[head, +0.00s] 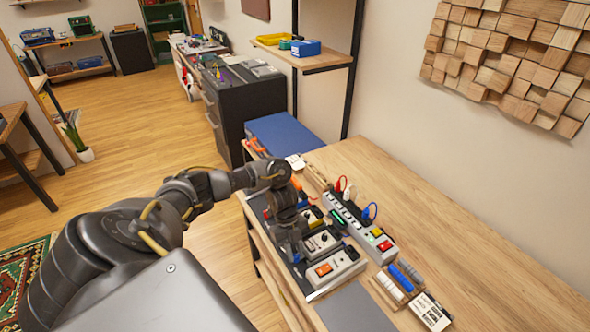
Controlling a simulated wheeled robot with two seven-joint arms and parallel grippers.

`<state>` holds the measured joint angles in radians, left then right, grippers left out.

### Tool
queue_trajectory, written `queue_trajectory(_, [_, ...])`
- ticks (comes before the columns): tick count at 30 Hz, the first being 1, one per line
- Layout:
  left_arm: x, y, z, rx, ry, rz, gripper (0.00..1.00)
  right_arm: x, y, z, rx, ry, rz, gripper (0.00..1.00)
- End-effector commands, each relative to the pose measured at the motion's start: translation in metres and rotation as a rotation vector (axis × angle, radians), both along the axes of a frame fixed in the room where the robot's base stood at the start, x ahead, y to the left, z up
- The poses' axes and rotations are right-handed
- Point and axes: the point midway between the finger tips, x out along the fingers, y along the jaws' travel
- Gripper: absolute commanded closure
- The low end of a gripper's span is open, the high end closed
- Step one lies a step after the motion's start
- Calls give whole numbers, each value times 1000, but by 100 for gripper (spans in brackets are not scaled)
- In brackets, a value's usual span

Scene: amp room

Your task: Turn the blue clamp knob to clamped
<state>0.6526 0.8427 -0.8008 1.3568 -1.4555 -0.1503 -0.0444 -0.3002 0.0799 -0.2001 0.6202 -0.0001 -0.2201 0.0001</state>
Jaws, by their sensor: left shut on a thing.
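My left arm reaches in from the left over a board of grey modules (318,292) on the wooden bench. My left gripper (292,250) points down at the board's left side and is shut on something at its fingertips. That spot is where the blue clamp knob seems to be, but the gripper hides it, so its turn position cannot be told. Beside the gripper are a module with a black dial (325,238) and a front module with an orange switch (324,269). My right gripper is not in view.
A power strip (352,222) with red and blue plugs stands just right of the modules. Blue and grey cylinders (400,280) and a printed card (430,312) lie at the front. The bench's right side is clear. A shelf post (353,70) rises behind.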

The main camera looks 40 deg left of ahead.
Motion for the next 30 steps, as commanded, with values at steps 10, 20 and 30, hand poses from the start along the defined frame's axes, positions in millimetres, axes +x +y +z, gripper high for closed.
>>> queue_trajectory(10, [0,-1,0,-1,1,-1,58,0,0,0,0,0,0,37])
queue_trajectory(20, [-1,0,1,-1,0,18,56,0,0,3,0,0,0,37])
queue_trajectory(30, [-5,0,7,-1,4,378,56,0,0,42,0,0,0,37])
